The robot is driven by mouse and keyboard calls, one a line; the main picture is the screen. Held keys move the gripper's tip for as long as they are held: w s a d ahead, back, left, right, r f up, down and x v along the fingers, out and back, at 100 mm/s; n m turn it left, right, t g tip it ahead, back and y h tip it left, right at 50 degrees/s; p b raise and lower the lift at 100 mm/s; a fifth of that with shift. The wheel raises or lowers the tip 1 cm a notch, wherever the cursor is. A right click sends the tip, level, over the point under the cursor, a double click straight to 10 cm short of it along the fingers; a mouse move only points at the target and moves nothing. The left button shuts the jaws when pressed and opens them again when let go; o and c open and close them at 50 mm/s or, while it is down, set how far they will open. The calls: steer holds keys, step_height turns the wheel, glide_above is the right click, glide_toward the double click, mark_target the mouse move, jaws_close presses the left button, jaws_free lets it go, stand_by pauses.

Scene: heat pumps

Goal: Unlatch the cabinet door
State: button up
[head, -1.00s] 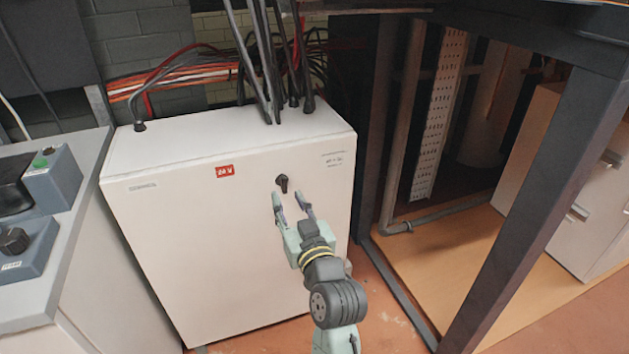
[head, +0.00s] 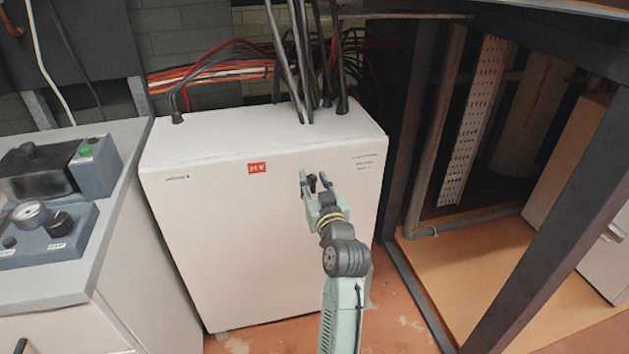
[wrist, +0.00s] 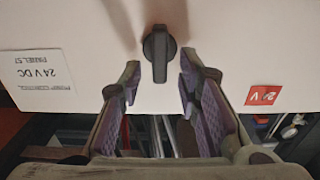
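The white cabinet (head: 250,230) stands against the wall, its front door shut. A black rotary latch handle (wrist: 158,52) sits on the upper right of the door; in the head view the latch (head: 312,182) shows between my fingertips. In the wrist view it points straight along the picture's vertical. My gripper (head: 316,182) is open, with its fingers on either side of the latch. In the wrist view the purple-padded fingers (wrist: 160,82) flank the latch's lower end with a gap on each side. No contact with the latch is visible.
Thick black cables (head: 300,60) enter the cabinet top. A grey bench with control boxes (head: 50,240) stands close on the left. A dark metal frame (head: 545,230) stands on the right. Reddish floor shows in front.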

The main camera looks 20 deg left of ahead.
steer(key=shift+c, duration=0.3)
jaws_close()
stand_by(0.3)
